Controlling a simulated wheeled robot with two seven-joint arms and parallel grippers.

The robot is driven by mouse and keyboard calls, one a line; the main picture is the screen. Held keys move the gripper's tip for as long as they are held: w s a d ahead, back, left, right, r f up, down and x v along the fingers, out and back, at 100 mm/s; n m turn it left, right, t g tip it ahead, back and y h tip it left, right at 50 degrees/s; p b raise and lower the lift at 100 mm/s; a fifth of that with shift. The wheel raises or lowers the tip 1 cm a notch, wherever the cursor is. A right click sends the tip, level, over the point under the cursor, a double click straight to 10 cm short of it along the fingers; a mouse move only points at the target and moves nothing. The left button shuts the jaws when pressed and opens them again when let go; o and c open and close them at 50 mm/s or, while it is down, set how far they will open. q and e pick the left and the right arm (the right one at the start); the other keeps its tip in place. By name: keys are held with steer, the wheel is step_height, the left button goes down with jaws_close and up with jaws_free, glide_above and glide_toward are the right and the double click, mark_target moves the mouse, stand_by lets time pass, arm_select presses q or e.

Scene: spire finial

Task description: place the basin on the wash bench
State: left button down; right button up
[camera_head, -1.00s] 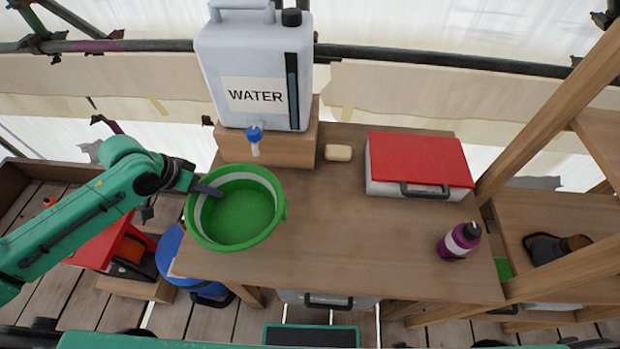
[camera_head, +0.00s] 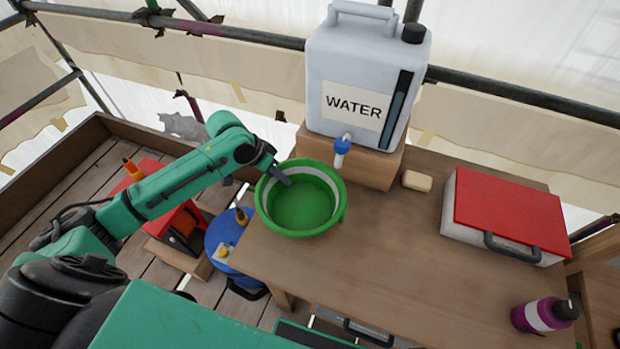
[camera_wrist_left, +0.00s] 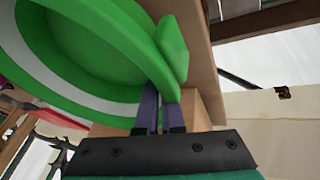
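The green basin (camera_head: 303,207), with a pale band inside, is upright at the left end of the wooden wash bench (camera_head: 400,255), just in front of the water container's tap. My left gripper (camera_head: 281,178) is shut on the basin's rim on its far left side, with one finger showing inside the wall. In the left wrist view the dark fingers (camera_wrist_left: 159,108) pinch the rim of the basin (camera_wrist_left: 95,60) beside a green lug. I cannot tell whether the basin's underside touches the bench top. My right gripper is out of view.
A water container (camera_head: 363,80) stands on a wooden block (camera_head: 376,168) at the back. Soap (camera_head: 417,181), a red-lidded box (camera_head: 508,212) and a purple bottle (camera_head: 543,316) are on the bench. A blue drum (camera_head: 224,240) is below its left end. The bench's middle is clear.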

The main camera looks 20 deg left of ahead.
mark_target(310, 171)
arm_select(q)
steer(key=w+d, duration=0.1)
steer(key=d, duration=0.1)
steer(key=w+d, duration=0.1)
steer(key=d, duration=0.1)
steer(key=w+d+p, duration=0.1)
steer(key=d, duration=0.1)
steer(key=shift+w+d+r, duration=0.25)
steer(key=shift+w, duration=0.15)
step_height(310, 171, down, 3)
steer(key=shift+a+f+p, duration=0.1)
steer(key=shift+a+p, duration=0.05)
steer(key=shift+p, duration=0.35)
steer(key=shift+f, duration=0.3)
steer(key=shift+f, duration=0.1)
steer(key=c, duration=1)
jaws_free()
steer(key=shift+c, duration=0.2)
